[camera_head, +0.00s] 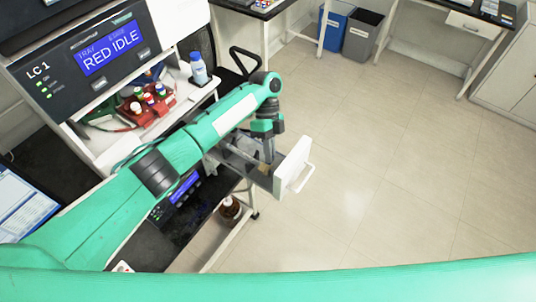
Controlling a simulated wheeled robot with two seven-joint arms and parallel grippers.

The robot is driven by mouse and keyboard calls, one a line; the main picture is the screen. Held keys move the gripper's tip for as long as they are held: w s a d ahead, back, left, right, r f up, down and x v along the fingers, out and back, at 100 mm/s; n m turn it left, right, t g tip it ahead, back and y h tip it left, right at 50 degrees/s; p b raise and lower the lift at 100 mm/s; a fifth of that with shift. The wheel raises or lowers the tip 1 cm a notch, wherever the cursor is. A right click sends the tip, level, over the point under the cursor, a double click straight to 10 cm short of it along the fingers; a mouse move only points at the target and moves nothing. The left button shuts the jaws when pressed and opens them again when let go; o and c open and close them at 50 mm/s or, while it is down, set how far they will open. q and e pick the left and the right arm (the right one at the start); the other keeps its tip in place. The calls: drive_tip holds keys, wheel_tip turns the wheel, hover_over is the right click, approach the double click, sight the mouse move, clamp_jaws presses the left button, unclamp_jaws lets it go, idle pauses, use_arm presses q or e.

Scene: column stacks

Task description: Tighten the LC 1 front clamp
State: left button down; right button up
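A white drawer front (291,168) with a white handle (303,178) sticks out to the right of the stack. My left gripper (266,158) points down just behind this drawer front, over the open drawer. Its fingers are small and dark, and I cannot tell whether they are open or shut on something. The front clamp cannot be made out clearly; my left arm and gripper cover much of that area. My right gripper is out of view.
A red tray of capped bottles (150,103) and a white bottle with a blue cap (198,69) stand on the stack's shelf. A brown bottle (230,209) is below. Blue (333,29) and grey (362,36) bins stand at the back. The floor at right is clear.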

use_arm(q)
drive_tip(key=shift+w+d+f+g+y+p, duration=0.25)
drive_tip(key=shift+g+y+p, duration=0.2)
drive_tip(key=shift+g, duration=0.25)
drive_tip(key=shift+d+f+g+y, duration=0.35)
drive_tip(key=shift+f+g, duration=0.2)
drive_tip(key=shift+g, duration=0.15)
drive_tip(key=shift+w+a+r+n+p, duration=0.15)
drive_tip(key=shift+w+r+n+p, duration=0.2)
drive_tip(key=shift+r+n, duration=0.1)
drive_tip(key=c, duration=1.6)
unclamp_jaws()
drive_tip(key=shift+f, duration=0.1)
